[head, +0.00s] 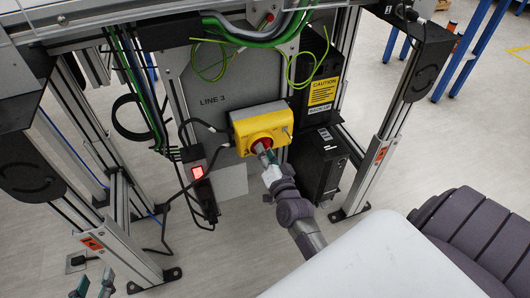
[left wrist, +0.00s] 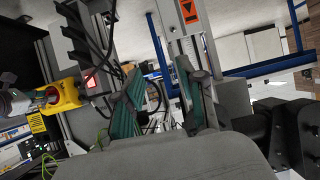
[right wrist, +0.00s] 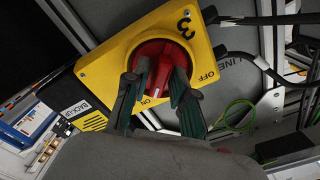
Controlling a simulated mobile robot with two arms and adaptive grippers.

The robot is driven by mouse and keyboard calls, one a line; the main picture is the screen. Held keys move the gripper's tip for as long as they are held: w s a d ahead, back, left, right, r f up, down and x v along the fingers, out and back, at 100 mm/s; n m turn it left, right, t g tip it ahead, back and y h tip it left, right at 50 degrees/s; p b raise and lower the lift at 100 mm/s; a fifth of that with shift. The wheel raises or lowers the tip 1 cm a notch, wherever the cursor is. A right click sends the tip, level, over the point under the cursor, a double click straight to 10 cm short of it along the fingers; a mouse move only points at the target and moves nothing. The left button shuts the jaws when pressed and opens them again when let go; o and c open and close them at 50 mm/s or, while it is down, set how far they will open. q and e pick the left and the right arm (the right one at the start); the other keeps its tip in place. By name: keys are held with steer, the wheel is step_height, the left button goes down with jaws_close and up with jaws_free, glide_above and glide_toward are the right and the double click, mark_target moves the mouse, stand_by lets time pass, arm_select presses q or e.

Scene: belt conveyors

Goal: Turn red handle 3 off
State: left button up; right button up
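Red handle 3 (right wrist: 158,78) is a round red knob with a raised grip on a yellow box (right wrist: 116,65) marked 3. In the right wrist view, ON is at the knob's lower left and OFF at its right. My right gripper (right wrist: 160,72) is at the knob, its fingers on either side of the grip; whether they press on it is unclear. In the head view, the box (head: 247,122) is on the LINE 3 panel, and my right gripper (head: 266,157) partly hides the knob. My left gripper (head: 94,284) is low at the left, open and empty.
A black switch unit with a lit red button (head: 198,172) hangs left of the box. A black caution-labelled box (head: 318,88) is at the right. Cables and green wires (head: 212,62) run above. Metal conveyor legs (head: 377,155) stand on both sides.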

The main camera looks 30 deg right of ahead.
jaws_close()
arm_select(q)
steer(key=s+a+f+g+y+p, duration=0.1)
steer(key=s+a+f+g+p, duration=0.1)
steer(key=s+g+p, duration=0.3)
steer(key=s+a+f+g+y, duration=0.1)
steer(key=s+a+f+g, duration=0.15)
steer(key=s, duration=0.55)
step_height(320, 180, down, 16)
steer(key=g+p, duration=0.2)
steer(key=p, duration=0.2)
steer(key=shift+w+d+f+p, duration=0.2)
steer(key=shift+w+f+p, duration=0.05)
steer(key=shift+w+p, duration=0.15)
arm_select(e)
steer(key=shift+n, duration=9)
steer(key=shift+d, duration=0.1)
